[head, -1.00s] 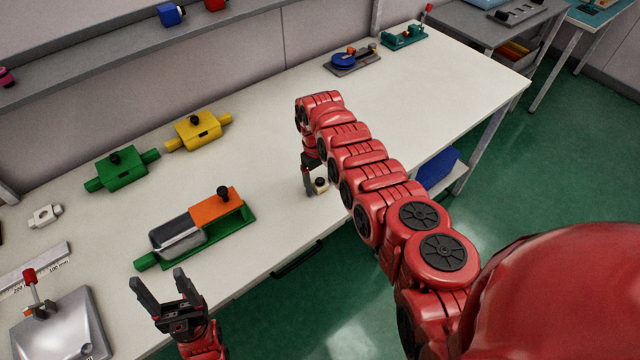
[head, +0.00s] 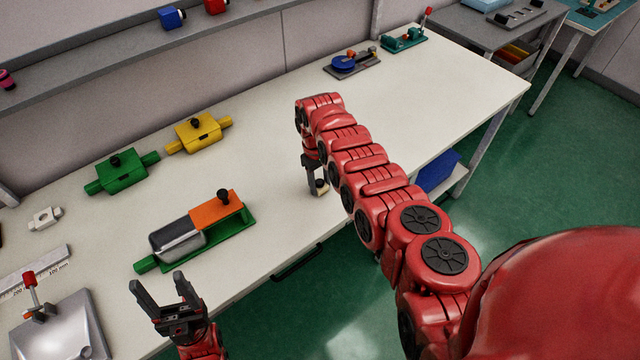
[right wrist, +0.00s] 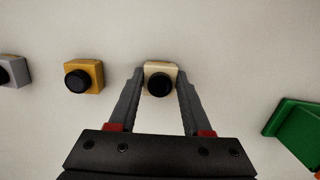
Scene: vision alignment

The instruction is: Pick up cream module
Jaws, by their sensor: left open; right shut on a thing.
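The cream module (right wrist: 159,76) is a small block with a black round knob on top. In the right wrist view it sits between the fingertips of my right gripper (right wrist: 160,88), which is shut on it. In the head view the cream module (head: 321,188) is mostly hidden behind my right gripper (head: 314,188), close over the table near its front edge. I cannot tell whether it touches the table. My left gripper (head: 162,294) is open and empty at the lower left.
A green fixture (head: 222,254) with orange and grey blocks lies left of my right arm. Green (head: 122,175) and yellow (head: 198,134) modules lie behind it. A yellow-orange module (right wrist: 83,77) and a grey one (right wrist: 14,71) stand left of the cream one. The table's right half (head: 440,100) is mostly clear.

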